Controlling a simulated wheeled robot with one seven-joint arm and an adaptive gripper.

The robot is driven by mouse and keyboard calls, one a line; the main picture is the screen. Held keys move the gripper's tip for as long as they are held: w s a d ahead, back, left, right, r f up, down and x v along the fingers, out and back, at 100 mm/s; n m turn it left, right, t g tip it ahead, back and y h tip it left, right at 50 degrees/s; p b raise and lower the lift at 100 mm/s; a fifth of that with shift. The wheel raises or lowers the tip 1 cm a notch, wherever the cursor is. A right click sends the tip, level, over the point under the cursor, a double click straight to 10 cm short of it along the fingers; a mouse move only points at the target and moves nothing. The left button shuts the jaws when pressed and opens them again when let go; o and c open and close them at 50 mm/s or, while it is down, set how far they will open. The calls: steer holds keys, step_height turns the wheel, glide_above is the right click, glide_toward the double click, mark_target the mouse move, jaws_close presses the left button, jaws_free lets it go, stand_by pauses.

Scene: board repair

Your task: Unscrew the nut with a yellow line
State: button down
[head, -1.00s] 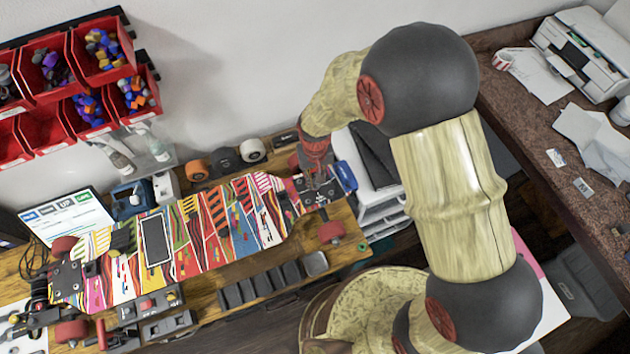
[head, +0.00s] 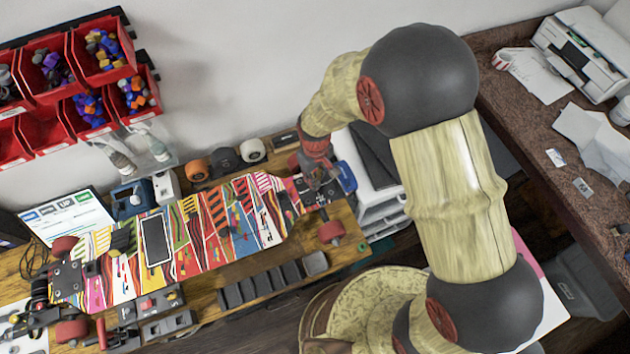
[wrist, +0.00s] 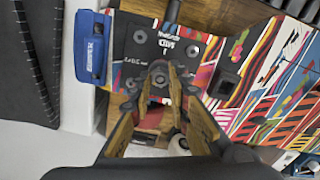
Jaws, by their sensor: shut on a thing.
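A skateboard deck (head: 238,228) with a colourful pattern lies on the workbench, its right end under my gripper (head: 318,196). The wrist view shows the dark truck baseplate (wrist: 165,50) with bolts and nuts on it, such as one nut (wrist: 192,50) right of the fingertips. My gripper (wrist: 161,72) is shut at the near edge of this plate, with a small dark round nut (wrist: 160,78) between its fingertips. The fingers partly hide the nut, and no yellow line can be made out on it. The red wheel (head: 331,232) sits below the deck's end.
A blue case (wrist: 91,46) lies close to the left of the plate in the wrist view. A phone-like black slab (head: 155,240) rests on the deck. Loose wheels (head: 253,150) stand behind the board, and a row of black compartments (head: 262,284) lies in front.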

steer(key=shift+n, duration=1.2)
steer(key=shift+r, duration=0.1)
steer(key=shift+r+p, duration=1.1)
steer(key=shift+r, duration=0.45)
step_height(320, 180, up, 7)
steer(key=p, duration=0.4)
